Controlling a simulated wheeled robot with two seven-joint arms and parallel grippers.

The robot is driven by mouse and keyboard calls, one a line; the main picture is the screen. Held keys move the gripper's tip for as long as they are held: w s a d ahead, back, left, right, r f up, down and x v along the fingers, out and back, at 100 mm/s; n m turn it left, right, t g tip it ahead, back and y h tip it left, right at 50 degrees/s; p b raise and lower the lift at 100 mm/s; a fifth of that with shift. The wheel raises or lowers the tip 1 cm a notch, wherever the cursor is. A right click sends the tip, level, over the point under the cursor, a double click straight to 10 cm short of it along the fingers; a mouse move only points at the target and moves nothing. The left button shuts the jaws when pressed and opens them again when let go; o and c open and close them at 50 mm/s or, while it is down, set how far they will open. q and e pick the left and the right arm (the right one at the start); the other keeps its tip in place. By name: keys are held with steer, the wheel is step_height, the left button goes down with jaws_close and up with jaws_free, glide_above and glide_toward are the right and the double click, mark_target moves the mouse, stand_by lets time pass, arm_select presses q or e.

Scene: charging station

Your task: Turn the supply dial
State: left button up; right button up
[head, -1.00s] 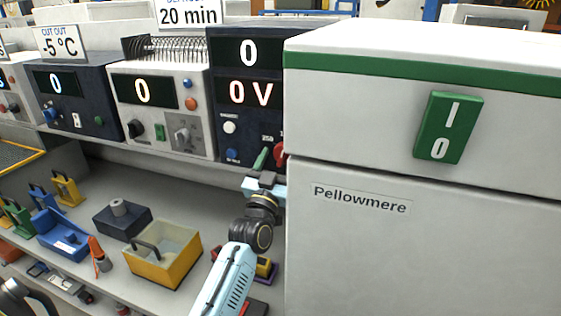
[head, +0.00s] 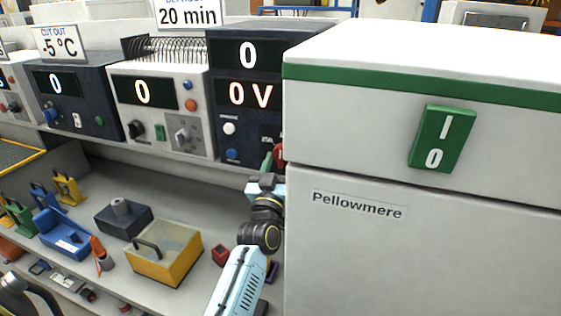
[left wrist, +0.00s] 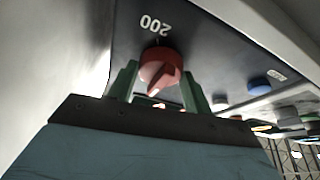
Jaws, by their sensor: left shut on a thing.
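The supply unit (head: 245,120) is a dark blue box whose displays read 0 and 0 V. Its red dial (head: 280,153) is partly cut off by the white cabinet in the head view. In the left wrist view the red dial (left wrist: 160,68) shows with a pale pointer line, below an upside-down "200" mark. My left gripper (head: 270,160) is at the dial. Its green fingers (left wrist: 160,88) stand on both sides of the dial, shut on it. My right gripper is not in view.
The large white cabinet (head: 400,260) with a green switch (head: 442,138) stands close to the right of my left arm. More instruments stand left of the supply unit.

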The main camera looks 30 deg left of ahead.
arm_select(q)
steer(key=o, duration=1)
steer(key=shift+c, duration=0.2)
steer(key=shift+s+f, duration=0.1)
steer(key=b+v, duration=0.2)
steer(key=v, duration=1.1)
steer(key=shift+s, duration=0.1)
